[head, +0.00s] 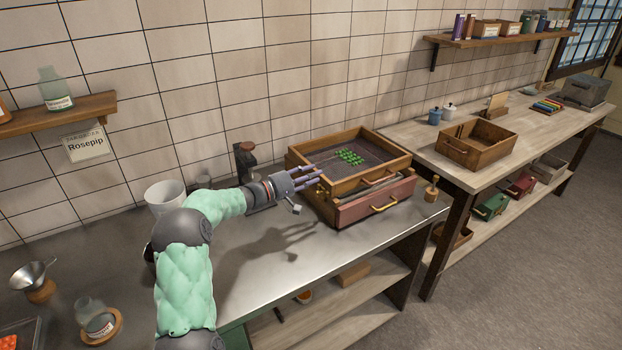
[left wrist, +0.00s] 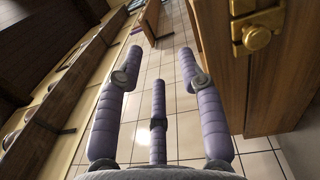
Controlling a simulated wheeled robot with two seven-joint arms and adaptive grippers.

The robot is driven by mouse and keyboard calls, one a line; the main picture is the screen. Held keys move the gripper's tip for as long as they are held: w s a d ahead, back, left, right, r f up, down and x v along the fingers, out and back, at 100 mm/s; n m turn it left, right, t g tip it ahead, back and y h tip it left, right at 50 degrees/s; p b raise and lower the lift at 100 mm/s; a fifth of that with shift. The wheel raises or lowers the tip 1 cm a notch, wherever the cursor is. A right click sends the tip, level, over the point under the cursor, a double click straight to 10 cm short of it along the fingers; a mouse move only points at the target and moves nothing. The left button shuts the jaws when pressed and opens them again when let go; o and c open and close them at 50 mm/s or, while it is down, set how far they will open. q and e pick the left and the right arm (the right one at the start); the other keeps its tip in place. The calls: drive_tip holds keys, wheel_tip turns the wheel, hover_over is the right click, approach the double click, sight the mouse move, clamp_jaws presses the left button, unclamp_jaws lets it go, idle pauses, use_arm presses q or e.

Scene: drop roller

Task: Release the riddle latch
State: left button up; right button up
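The riddle (head: 372,153) is a wooden frame with dark mesh and small green pieces on it. It sits on a wooden box with a red drawer (head: 375,202). In the left wrist view a brass latch with a round knob (left wrist: 257,38) is on a wooden face at the upper right. My left gripper (head: 313,178) is at the riddle's left front corner. Its purple fingers (left wrist: 160,58) are spread with nothing between them, left of the brass latch in the wrist view. Whether a finger touches the wood is unclear. My right gripper is out of view.
A dark stand with a brown top (head: 245,160) and a white pot (head: 165,194) stand behind my left arm. A small brass-and-wood item (head: 431,189) stands right of the drawer. An open wooden crate (head: 478,145) is on the far bench. The metal counter's front is clear.

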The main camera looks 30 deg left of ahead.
use_arm(q)
wheel_tip(320, 180, up, 7)
drive_tip(key=p, duration=0.1)
drive_tip(key=shift+f+p, duration=0.15)
drive_tip(key=shift+p, duration=0.2)
idle(0.6)
drive_tip(key=shift+s+a, duration=0.1)
drive_tip(key=shift+b, duration=0.45)
